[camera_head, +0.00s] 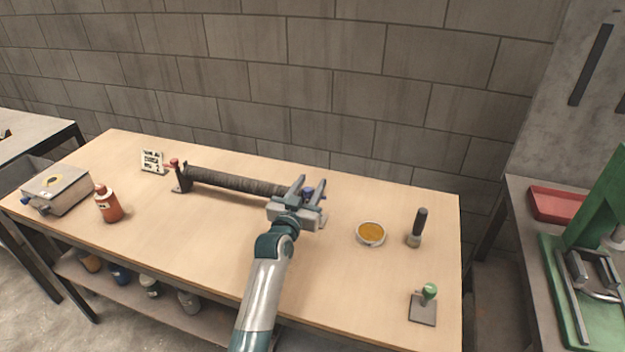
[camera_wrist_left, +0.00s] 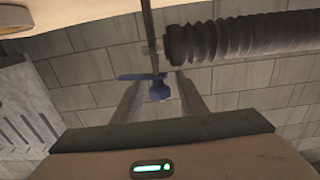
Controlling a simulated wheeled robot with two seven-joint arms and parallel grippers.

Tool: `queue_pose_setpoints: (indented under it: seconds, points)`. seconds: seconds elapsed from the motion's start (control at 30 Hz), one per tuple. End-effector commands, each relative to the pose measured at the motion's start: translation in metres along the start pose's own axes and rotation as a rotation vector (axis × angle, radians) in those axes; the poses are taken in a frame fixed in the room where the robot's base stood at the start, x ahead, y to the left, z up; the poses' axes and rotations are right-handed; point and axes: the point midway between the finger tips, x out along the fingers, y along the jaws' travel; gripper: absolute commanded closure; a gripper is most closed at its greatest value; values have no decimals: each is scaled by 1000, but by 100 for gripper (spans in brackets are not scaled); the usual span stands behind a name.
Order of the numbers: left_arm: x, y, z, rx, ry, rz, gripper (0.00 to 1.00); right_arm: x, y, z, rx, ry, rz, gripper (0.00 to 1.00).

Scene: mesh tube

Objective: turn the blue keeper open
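The dark ribbed tube (camera_head: 235,182) lies across the back of the table, held between end brackets. The blue keeper (camera_head: 309,193) is at its right end, partly hidden by my left gripper. In the left wrist view the blue keeper (camera_wrist_left: 158,90), with a thin bar to one side, shows between the finger ends, beside the tube (camera_wrist_left: 245,38). My left gripper (camera_head: 308,187) reaches over that end; its fingers (camera_wrist_left: 160,98) stand apart, with gaps on both sides of the keeper. Contact cannot be told. My right gripper is in neither view.
A red keeper (camera_head: 174,162) is at the tube's left end, near a small white card (camera_head: 152,161). A red bottle (camera_head: 108,205) and grey box (camera_head: 58,192) stand left. A yellow-filled dish (camera_head: 370,233), dark-handled tool (camera_head: 418,228) and green-knobbed stamp (camera_head: 425,305) are right.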

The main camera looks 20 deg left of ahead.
Motion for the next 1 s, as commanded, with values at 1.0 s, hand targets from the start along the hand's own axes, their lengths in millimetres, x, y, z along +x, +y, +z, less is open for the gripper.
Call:
queue_pose_setpoints:
  seconds: [1.0]
  points:
    - [20, -1, 0, 4, 2, 12, 100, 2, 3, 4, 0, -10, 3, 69]
